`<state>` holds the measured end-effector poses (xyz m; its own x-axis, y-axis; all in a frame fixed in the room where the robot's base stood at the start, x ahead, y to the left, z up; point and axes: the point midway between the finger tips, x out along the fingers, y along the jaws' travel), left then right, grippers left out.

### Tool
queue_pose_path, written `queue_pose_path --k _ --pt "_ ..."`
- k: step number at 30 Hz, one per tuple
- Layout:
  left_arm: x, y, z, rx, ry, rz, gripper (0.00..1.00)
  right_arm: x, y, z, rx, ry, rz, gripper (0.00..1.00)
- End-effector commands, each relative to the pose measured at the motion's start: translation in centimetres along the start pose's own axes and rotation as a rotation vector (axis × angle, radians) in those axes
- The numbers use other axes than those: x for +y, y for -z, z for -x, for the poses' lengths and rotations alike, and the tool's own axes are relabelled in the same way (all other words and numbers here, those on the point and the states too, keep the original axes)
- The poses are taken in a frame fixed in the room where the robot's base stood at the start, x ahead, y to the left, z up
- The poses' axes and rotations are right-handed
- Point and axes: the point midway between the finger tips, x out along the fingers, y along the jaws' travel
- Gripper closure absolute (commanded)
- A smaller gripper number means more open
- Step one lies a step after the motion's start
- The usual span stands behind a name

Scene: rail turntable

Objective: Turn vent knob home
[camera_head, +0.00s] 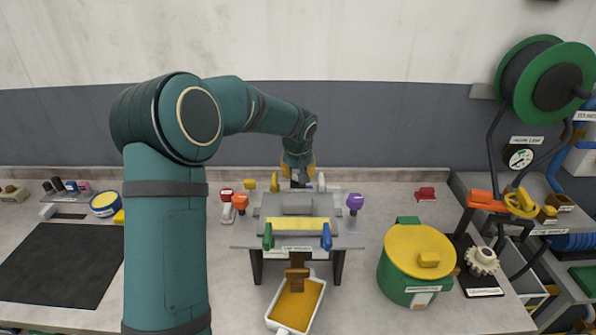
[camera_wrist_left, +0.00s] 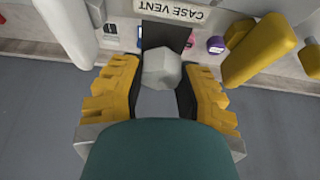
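My left gripper (camera_head: 298,172) reaches down behind the grey bench unit (camera_head: 297,205) at the middle of the table. In the left wrist view its yellow fingers (camera_wrist_left: 160,82) stand apart, one on each side of a pale grey faceted knob (camera_wrist_left: 162,68). The knob is in front of a dark plate under a "CASE VENT" label (camera_wrist_left: 172,10). Narrow gaps seem to show beside the knob; firm contact is not visible. In the head view the knob is hidden by the gripper. My right gripper is not in view.
A white post (camera_wrist_left: 68,32) and a yellow handle (camera_wrist_left: 258,52) flank the gripper in the wrist view.

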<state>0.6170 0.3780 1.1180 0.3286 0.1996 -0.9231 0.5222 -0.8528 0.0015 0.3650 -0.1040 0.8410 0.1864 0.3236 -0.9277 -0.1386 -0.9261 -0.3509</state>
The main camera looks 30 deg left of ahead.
Motion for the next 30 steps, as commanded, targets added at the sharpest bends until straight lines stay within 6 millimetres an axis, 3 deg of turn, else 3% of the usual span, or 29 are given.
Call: queue_pose_path --k 14,30 --pt "-0.1 -0.1 0.0 -0.003 -0.027 -0.066 1.00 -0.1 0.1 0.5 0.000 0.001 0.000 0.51" --pt "-0.2 -0.1 -0.1 -0.008 -0.201 -0.480 1.00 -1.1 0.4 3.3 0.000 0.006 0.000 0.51"
